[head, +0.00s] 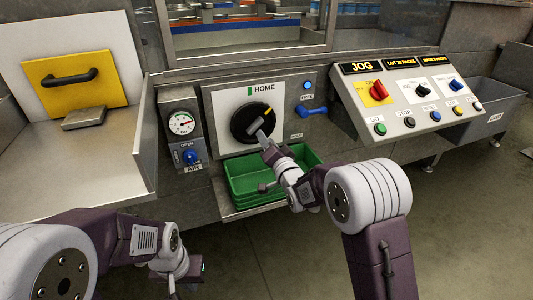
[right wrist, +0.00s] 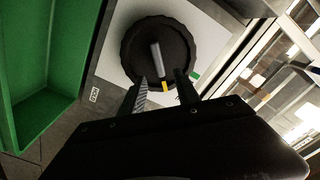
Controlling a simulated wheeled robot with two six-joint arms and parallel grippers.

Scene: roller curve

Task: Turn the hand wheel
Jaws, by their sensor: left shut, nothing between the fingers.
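The hand wheel (head: 250,121) is a round black knob with a ribbed rim and a raised grey bar across its face, on a white panel marked HOME. A yellow mark shows at its upper right in the head view. In the right wrist view the wheel (right wrist: 179,35) is straight ahead, with the yellow mark near my fingertips. My right gripper (right wrist: 161,82) is open at the wheel's face, its fingers apart on either side of the bar's near end. I cannot tell if they touch it. My left gripper (head: 186,283) is shut and empty, low at the left, away from the wheel.
A green bin (head: 240,178) sits under the wheel panel, close to my right arm. A blue lever (head: 312,111) is right of the wheel. An air valve panel (head: 184,140) is left. A sloped button console (head: 415,95) is at the right.

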